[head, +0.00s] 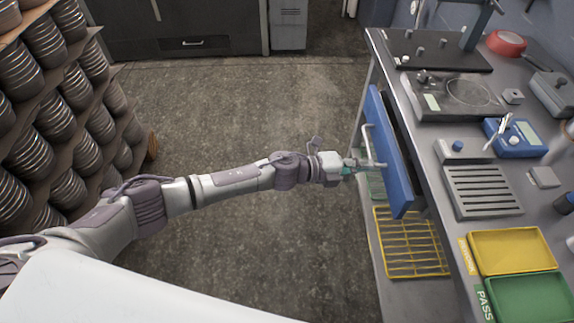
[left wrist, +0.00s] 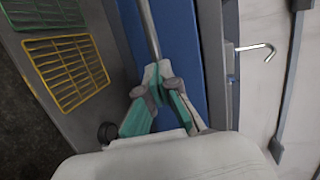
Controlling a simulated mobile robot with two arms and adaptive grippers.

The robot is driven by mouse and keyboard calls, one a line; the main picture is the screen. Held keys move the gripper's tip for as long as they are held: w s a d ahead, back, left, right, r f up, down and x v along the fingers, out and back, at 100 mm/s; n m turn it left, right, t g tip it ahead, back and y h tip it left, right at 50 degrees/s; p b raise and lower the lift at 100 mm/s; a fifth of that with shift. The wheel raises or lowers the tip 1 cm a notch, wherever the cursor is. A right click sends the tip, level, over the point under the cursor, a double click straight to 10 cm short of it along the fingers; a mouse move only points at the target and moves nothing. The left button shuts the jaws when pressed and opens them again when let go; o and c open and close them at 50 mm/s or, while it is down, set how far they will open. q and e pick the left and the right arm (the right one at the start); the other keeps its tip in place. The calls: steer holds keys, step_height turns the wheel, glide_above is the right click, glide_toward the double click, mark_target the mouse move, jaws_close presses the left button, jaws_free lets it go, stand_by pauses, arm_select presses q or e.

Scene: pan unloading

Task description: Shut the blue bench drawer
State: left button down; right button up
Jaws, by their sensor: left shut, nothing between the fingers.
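The blue bench drawer (head: 390,165) stands partly open, its front out from the bench edge with a dark gap behind it. Its pale bar handle (head: 369,139) is on the front's left face. My left gripper (head: 352,166) is shut and empty, its tips at the near end of the handle. In the left wrist view the shut fingertips (left wrist: 160,68) lie over the blue front (left wrist: 182,45), at the end of the handle bar (left wrist: 147,25). Whether they touch it I cannot tell. My right gripper is not in view.
The bench top (head: 440,177) carries a hotplate, a grille, a blue device (head: 517,138), and yellow (head: 510,250) and green trays. A yellow wire rack (head: 410,243) sits on the shelf below the drawer. Stacked pans (head: 55,118) stand at left. The floor between is clear.

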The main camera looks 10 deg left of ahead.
mark_target(384, 165)
arm_select(q)
steer(key=d, duration=0.2)
steer(key=w+d, duration=0.1)
steer(key=d, duration=0.1)
steer(key=shift+w, duration=0.1)
steer(key=shift+d, duration=0.4)
steer(key=shift+d+r, duration=0.15)
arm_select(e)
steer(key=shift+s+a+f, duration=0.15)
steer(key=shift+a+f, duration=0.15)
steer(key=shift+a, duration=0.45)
arm_select(q)
steer(key=shift+d+r, duration=0.1)
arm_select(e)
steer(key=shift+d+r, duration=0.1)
